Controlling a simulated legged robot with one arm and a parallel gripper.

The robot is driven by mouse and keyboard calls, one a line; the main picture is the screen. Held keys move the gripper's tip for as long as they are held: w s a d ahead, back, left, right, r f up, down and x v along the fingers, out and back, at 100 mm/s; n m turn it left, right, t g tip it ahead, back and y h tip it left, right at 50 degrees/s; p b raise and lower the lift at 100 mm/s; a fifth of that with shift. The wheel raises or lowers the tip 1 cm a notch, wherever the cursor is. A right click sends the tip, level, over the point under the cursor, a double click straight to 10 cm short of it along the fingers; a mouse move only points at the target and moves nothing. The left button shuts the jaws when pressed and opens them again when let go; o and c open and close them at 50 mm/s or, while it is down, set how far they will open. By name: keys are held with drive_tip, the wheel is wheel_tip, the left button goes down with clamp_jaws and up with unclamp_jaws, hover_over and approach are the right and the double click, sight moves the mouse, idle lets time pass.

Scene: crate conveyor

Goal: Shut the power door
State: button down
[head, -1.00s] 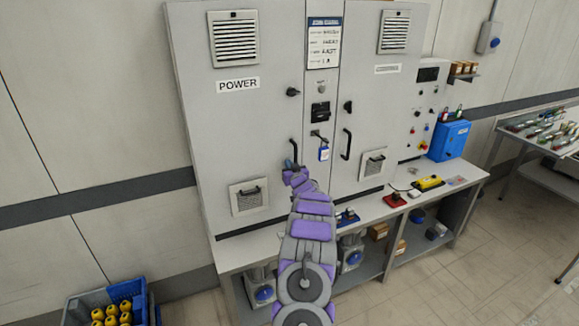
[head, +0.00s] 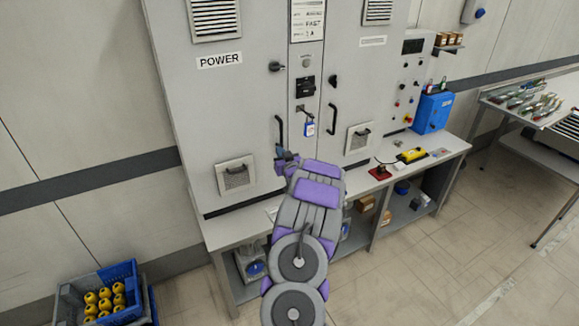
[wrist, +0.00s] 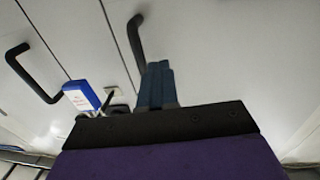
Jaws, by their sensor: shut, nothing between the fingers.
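The power door (head: 215,110) is the left cabinet door with the POWER label (head: 219,60). It looks flush with the cabinet front. Its black handle (head: 279,132) stands near its right edge, and a dark rotary knob (head: 277,66) sits above. My gripper (head: 283,154) is at the lower end of this handle. In the wrist view the blue-grey fingers (wrist: 157,85) are together and empty, close in front of the power door handle (wrist: 136,40). Whether they touch it I cannot tell. A blue padlock (head: 309,129) hangs on the centre strip and also shows in the wrist view (wrist: 81,96).
The right door handle (head: 332,119) is beside the padlock. The bench (head: 235,232) below holds a red device (head: 380,172) and a yellow pendant (head: 411,156). A blue crate (head: 65,300) of yellow items is at lower left.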

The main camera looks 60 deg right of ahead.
drive_tip(key=v, duration=0.8)
drive_tip(key=w+a+r+n+g+y, duration=0.25)
drive_tip(key=w+a+y, duration=0.25)
drive_tip(key=w+a, duration=0.8)
drive_tip(key=s+a+r+n+g+y, duration=0.2)
drive_tip(key=a+g+y, duration=0.15)
drive_tip(key=a, duration=1.75)
drive_tip(key=s+a+r+n+g+y, duration=0.1)
drive_tip(key=s+a+g, duration=0.1)
drive_tip(key=s+a, duration=0.6)
drive_tip(key=s+a+r+n+g+y, duration=0.1)
drive_tip(key=s+a+g, duration=0.3)
drive_tip(key=a, duration=0.7)
drive_tip(key=s+a+g, duration=0.1)
drive_tip(key=s+a, duration=0.2)
drive_tip(key=s, duration=0.3)
drive_tip(key=s+a+r+n+g+y, duration=0.1)
drive_tip(key=s+a, duration=0.2)
drive_tip(key=s, duration=0.4)
drive_tip(key=s+a+r+g+b, duration=0.1)
drive_tip(key=s+a, duration=0.2)
drive_tip(key=s, duration=0.3)
drive_tip(key=shift+s+a+n, duration=0.35)
drive_tip(key=shift+s+a, duration=0.05)
